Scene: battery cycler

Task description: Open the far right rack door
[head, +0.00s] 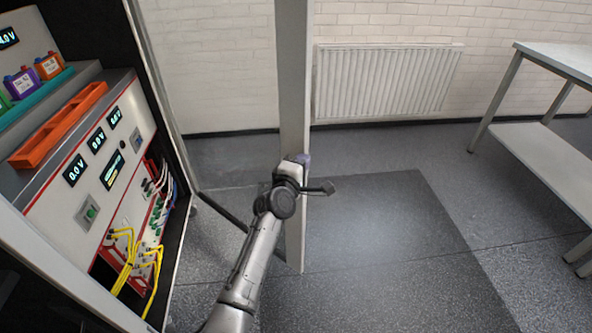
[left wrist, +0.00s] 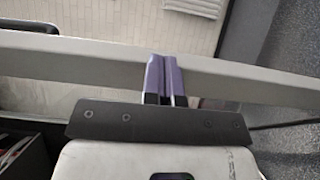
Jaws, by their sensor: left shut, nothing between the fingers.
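The rack door shows in the head view as a tall pale frame post (head: 293,80), standing out to the right of the rack opening. A dark lower bar runs from the rack's right edge to the foot of this post, so the door appears swung open. My left gripper (head: 303,158) is at the post about mid-height, its purple fingertips partly hidden. In the left wrist view the door frame (left wrist: 70,62) crosses as a grey bar. My shut, empty left fingers (left wrist: 164,78) overlap this bar; whether they touch it I cannot tell. My right gripper is not in view.
The open rack (head: 75,190) at left holds instrument panels, yellow cables (head: 125,260) and an orange tray (head: 60,125). A radiator (head: 385,82) is on the back wall. A metal table (head: 555,60) stands at right. The floor right of the door is clear.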

